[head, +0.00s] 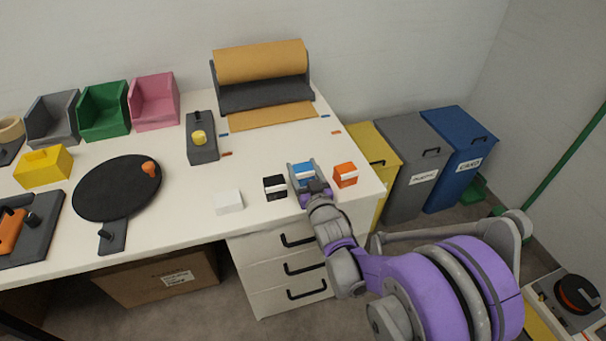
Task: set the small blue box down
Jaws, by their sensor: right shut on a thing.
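The small blue box (303,172) is between the fingers of my right gripper (303,178), near the right end of the white table (255,150). My right gripper is shut on it. The box is at or just above the table top; I cannot tell whether it touches. A small black box (275,187) stands just left of it and a small orange box (345,175) just right. My left gripper is not in view.
A small white box (229,202) lies further left. A round black turntable (118,188), a grey dispenser (202,145) and a brown paper roll (261,62) stand on the table. Bins, including a blue bin (458,150), stand beyond the right edge.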

